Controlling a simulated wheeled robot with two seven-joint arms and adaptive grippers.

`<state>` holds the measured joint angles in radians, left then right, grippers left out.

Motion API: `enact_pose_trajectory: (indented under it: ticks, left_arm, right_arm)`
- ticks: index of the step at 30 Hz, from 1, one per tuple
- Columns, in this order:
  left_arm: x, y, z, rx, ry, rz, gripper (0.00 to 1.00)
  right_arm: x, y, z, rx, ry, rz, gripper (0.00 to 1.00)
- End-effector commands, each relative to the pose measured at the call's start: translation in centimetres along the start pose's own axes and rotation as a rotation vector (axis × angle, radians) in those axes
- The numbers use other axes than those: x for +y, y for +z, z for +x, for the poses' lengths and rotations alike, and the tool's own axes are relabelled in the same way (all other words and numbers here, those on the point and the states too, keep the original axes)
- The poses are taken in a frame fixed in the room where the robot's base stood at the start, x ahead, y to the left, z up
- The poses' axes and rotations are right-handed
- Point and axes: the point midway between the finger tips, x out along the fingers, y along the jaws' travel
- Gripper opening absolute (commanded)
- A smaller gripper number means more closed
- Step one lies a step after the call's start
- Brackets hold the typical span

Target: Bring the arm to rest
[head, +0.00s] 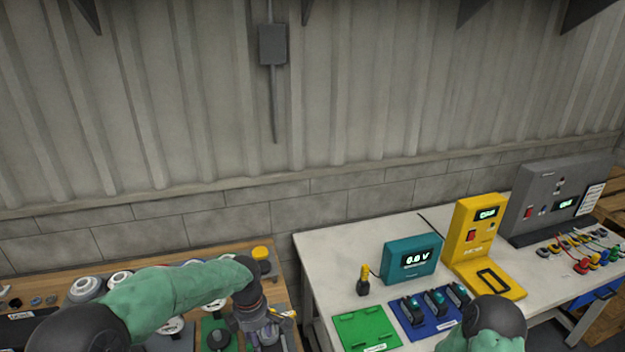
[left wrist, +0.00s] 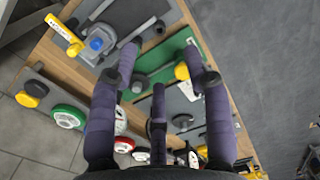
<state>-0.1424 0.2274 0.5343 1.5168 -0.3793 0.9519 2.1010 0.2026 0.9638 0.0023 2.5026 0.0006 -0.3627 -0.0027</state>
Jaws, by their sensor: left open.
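My left arm (head: 170,297) in its green sleeve reaches in from the left over the wooden bench. My left gripper (head: 265,328) is above the bench's right part, near the bottom edge of the head view. In the left wrist view its purple-wrapped fingers (left wrist: 160,78) are spread apart with nothing held between them. The bench with its panels lies beyond the fingertips; I cannot tell the exact gap. Part of my right arm (head: 490,325) shows at the bottom right of the head view, and its gripper is out of view.
The wooden bench (left wrist: 68,52) carries a green panel (left wrist: 152,72), a blue knob (left wrist: 96,44) and round gauges (left wrist: 68,117). A white table (head: 335,262) at right holds a teal meter (head: 411,259), a yellow device (head: 470,240) and a grey box (head: 540,205). A gap separates bench and table.

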Motion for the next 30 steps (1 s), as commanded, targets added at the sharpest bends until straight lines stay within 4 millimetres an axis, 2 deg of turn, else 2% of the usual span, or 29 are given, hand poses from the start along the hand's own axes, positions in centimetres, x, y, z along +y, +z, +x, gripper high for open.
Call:
enact_pose_trajectory:
  ticks: [8, 14, 18, 21, 30]
  left_arm:
    - [-1.3, 0.7, 6.0, -0.064, -0.019, 0.199, 0.49]
    - [-3.5, 1.3, 12.5, -0.140, -0.021, 0.416, 0.49]
    - [-6.2, 1.6, 18.6, -0.211, -0.001, 0.626, 0.49]
    - [-8.3, 1.7, 22.3, -0.251, 0.029, 0.767, 0.49]
    - [-15.8, 1.0, 31.6, -0.303, 0.141, 1.162, 0.49]
  right_arm:
    - [0.4, 0.0, 1.2, -0.001, 0.000, 0.000, 0.40]
    - [0.9, -0.1, 2.4, -0.001, 0.000, 0.000, 0.40]
    - [1.3, -0.1, 3.7, -0.001, 0.000, 0.000, 0.40]
    - [1.6, -0.1, 4.6, -0.001, 0.000, 0.000, 0.40]
    - [2.5, -0.2, 7.1, -0.001, 0.000, 0.000, 0.40]
